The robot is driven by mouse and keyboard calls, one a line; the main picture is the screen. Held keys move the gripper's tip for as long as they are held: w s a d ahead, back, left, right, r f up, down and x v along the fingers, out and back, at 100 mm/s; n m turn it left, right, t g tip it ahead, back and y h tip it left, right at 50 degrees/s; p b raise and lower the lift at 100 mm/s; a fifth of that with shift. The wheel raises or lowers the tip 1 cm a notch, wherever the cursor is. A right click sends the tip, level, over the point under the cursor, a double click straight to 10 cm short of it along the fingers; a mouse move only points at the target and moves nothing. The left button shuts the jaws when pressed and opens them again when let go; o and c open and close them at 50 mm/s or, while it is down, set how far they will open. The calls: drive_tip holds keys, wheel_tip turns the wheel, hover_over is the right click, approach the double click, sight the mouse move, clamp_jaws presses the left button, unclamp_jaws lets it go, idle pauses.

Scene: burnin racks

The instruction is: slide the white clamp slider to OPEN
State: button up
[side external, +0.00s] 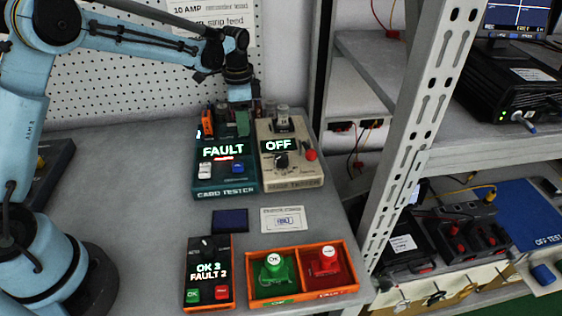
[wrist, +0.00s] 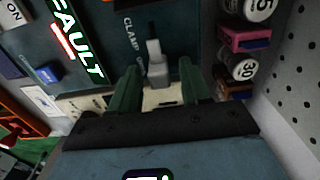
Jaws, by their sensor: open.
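The white clamp slider (wrist: 155,48) shows in the wrist view as a pale upright piece beside the CLAMP lettering on the dark teal card tester. My gripper (wrist: 160,68) is open, with one green finger on each side of the slider; I cannot tell whether either finger touches it. In the side external view the card tester (side external: 226,187) has a lit FAULT display, and my gripper (side external: 242,122) points down over its back right part. The slider is not clear there, hidden by the gripper.
A cream tester (side external: 292,176) with an OFF display stands close on the right. An orange part (side external: 208,123) stands at the card tester's back left. Cylinders marked 15 and 30 (wrist: 243,69) and coloured blocks lie close behind. In front are a counter box (side external: 208,244) and an orange tray (side external: 303,247).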

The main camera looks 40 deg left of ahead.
wheel_tip(320, 180, up, 12)
idle(0.6)
drive_tip(key=shift+s+r, duration=0.1)
drive_tip(key=shift+r, duration=0.05)
drive_tip(key=s+d+f+n+t, duration=0.1)
drive_tip(key=s+n+t, duration=0.2)
drive_tip(key=s, duration=0.6)
drive_tip(key=s+d+f+n+t, duration=0.2)
drive_tip(key=s+n+t, duration=0.2)
drive_tip(key=s, duration=0.6)
drive_tip(key=shift+s+n, duration=0.15)
drive_tip(key=shift+n, duration=0.85)
drive_tip(key=shift+d, duration=0.1)
idle(1.4)
